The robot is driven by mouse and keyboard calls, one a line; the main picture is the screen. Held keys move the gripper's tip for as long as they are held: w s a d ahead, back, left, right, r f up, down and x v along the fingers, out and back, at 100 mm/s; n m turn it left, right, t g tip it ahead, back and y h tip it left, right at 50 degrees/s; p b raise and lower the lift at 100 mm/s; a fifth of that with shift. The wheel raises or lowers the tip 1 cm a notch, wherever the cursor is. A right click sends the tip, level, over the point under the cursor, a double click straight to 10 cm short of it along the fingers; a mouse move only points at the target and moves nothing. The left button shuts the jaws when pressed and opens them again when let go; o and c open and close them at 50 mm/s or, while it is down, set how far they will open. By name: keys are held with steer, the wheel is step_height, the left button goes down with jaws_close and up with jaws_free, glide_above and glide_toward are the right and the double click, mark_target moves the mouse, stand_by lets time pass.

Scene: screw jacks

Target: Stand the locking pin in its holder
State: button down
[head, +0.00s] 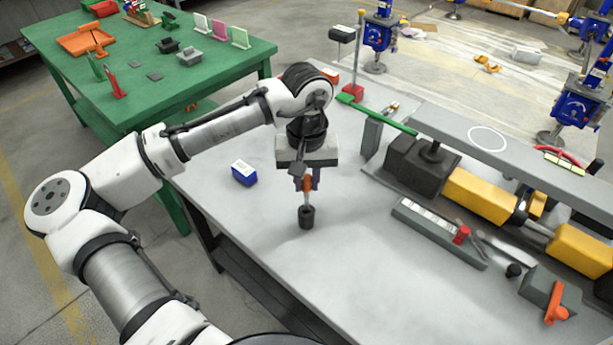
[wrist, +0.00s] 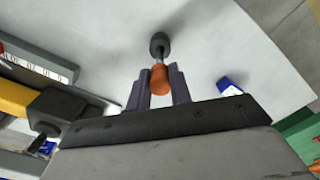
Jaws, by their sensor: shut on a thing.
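The locking pin has an orange grip (wrist: 159,80) and a thin metal shaft. In the head view its shaft (head: 307,198) points down from my gripper (head: 306,183). My gripper is shut on the orange grip, with a dark finger on each side in the wrist view (wrist: 159,72). The holder is a small black cylinder (head: 307,218) standing on the grey table below the gripper; it also shows in the wrist view (wrist: 159,42). The pin looks upright and its lower end meets the top of the holder. How deep the tip sits is hidden.
A blue box with a white top (head: 244,173) stands left of the holder. The table in front is clear.

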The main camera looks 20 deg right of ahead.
steer(key=shift+f+b, duration=0.6)
steer(key=shift+f, duration=0.7)
steer(key=c, duration=1.2)
jaws_free()
steer(key=shift+r, duration=0.1)
step_height(320, 180, up, 14)
steer(key=shift+f+b, duration=0.15)
steer(key=shift+b, duration=0.5)
